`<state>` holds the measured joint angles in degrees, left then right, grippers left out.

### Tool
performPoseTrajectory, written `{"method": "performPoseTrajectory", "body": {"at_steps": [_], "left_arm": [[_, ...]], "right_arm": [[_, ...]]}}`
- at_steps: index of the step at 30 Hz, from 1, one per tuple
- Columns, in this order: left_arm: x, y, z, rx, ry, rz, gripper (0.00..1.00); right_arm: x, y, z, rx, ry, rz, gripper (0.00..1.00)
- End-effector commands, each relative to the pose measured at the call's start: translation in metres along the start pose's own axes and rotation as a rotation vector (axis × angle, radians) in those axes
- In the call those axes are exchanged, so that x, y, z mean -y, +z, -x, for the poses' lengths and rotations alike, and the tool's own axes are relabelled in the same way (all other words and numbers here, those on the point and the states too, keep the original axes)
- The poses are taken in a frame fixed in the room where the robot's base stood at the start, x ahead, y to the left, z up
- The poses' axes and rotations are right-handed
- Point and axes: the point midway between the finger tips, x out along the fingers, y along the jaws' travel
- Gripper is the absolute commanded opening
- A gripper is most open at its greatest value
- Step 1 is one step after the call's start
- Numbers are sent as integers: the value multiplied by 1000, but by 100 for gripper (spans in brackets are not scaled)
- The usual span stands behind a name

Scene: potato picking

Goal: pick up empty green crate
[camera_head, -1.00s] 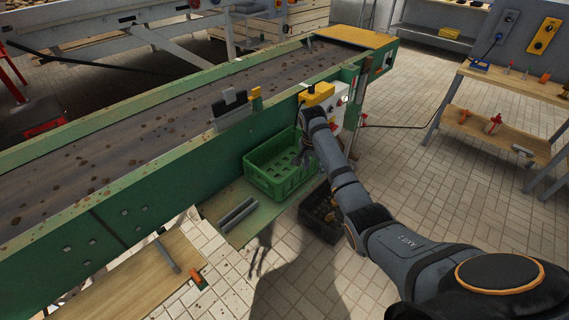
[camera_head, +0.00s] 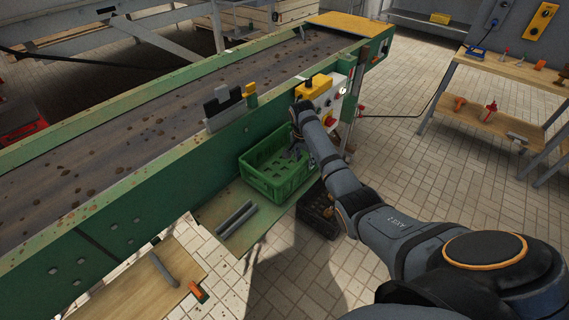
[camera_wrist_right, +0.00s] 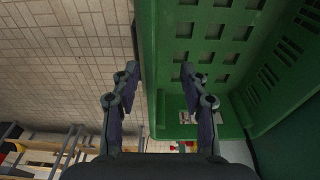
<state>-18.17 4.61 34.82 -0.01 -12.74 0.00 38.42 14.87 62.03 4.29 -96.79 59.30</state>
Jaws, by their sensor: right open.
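The green crate (camera_head: 268,184) sits on a low shelf beside the conveyor's green side, and its inside looks empty. My right gripper (camera_head: 296,151) is at the crate's right end, fingers pointing down. In the right wrist view, the open fingers of my gripper (camera_wrist_right: 160,78) stand on either side of the crate's wall (camera_wrist_right: 149,45). One finger is over the floor side and the other over the crate's inside; contact cannot be told. My left gripper is not in view.
A dark crate (camera_head: 317,214) stands on the floor just right of the green crate. The conveyor (camera_head: 110,150) rises behind, with a yellow-topped control box (camera_head: 316,88) above the gripper. Grey bars (camera_head: 237,218) lie on the shelf in front. Tiled floor is free at right.

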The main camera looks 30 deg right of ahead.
Motion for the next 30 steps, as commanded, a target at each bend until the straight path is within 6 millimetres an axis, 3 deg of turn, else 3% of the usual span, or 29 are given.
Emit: {"method": "performPoseTrajectory", "body": {"at_steps": [7,11,18,28,30], "left_arm": [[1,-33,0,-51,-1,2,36],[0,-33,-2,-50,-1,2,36],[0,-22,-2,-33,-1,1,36],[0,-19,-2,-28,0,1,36],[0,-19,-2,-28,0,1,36]], "right_arm": [[-2,10,-36,2,4,0,44],[-2,9,-50,1,2,0,44],[-2,9,-52,0,1,1,44],[-2,9,-51,0,1,1,0],[-2,9,-51,1,1,1,0]]}}
